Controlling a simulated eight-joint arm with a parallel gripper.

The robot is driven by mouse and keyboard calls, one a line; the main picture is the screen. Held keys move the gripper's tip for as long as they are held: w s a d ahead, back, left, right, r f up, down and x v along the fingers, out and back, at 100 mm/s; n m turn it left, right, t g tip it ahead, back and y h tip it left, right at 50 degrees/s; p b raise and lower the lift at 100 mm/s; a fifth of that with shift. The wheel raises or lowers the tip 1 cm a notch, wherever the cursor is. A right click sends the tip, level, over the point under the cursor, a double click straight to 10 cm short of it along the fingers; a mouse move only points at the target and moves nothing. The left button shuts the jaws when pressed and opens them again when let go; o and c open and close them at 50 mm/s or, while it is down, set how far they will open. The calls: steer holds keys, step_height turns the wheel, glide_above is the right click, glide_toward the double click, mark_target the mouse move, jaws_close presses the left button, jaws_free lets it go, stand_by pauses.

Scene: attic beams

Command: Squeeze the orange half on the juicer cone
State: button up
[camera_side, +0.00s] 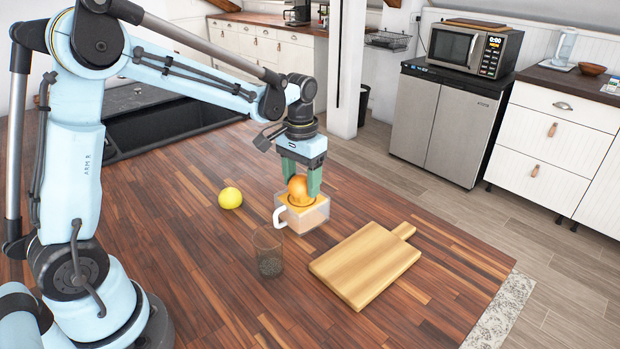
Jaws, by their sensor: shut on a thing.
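My gripper (300,185) points straight down over the juicer, its two green fingers on either side of the orange half. It is shut on the orange half (298,186), which sits at the top middle of the juicer. The juicer (305,217) has an orange-yellow top and a clear container with a white handle at its left. It stands on the wooden counter. The cone is hidden by the orange half and the fingers. I cannot tell how firmly the orange half presses down on it.
A yellow lemon (230,198) lies left of the juicer. A clear glass (268,252) with dark contents stands in front of it. A wooden cutting board (364,265) lies to the right. A sink (170,128) is behind. The counter's (450,262) right part is bare.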

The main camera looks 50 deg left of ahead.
steer(key=shift+f+m, duration=0.1)
steer(key=shift+m, duration=0.2)
steer(key=shift+c, duration=0.4)
steer(key=n, duration=0.6)
steer(key=m, duration=0.6)
steer(key=shift+f, duration=0.1)
steer(key=n, duration=0.6)
steer(key=shift+r, duration=0.3)
